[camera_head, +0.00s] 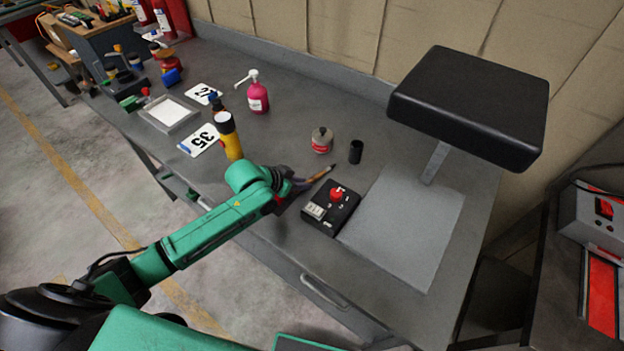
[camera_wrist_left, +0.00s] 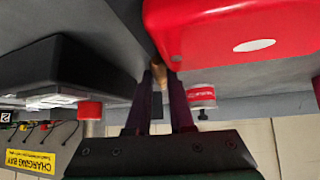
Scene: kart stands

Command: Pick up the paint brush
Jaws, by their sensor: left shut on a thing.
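The paint brush (camera_head: 320,173) is a slim stick with a tan part, above or on the grey workbench (camera_head: 290,138), just left of the black control box. My left gripper (camera_head: 298,184) reaches over the bench's front edge and is shut on the brush. In the left wrist view the brush (camera_wrist_left: 160,76) sits between the two dark fingers (camera_wrist_left: 160,95), its brown end showing at their tips. The fingers hide part of it. I cannot tell whether it is clear of the bench. My right gripper is not in view.
A black control box with a red button (camera_head: 330,207) stands close right of the gripper. A small tin (camera_head: 322,140) and a black cup (camera_head: 356,152) stand behind. A yellow bottle (camera_head: 229,138) is left. A black padded stand (camera_head: 470,105) rises at right.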

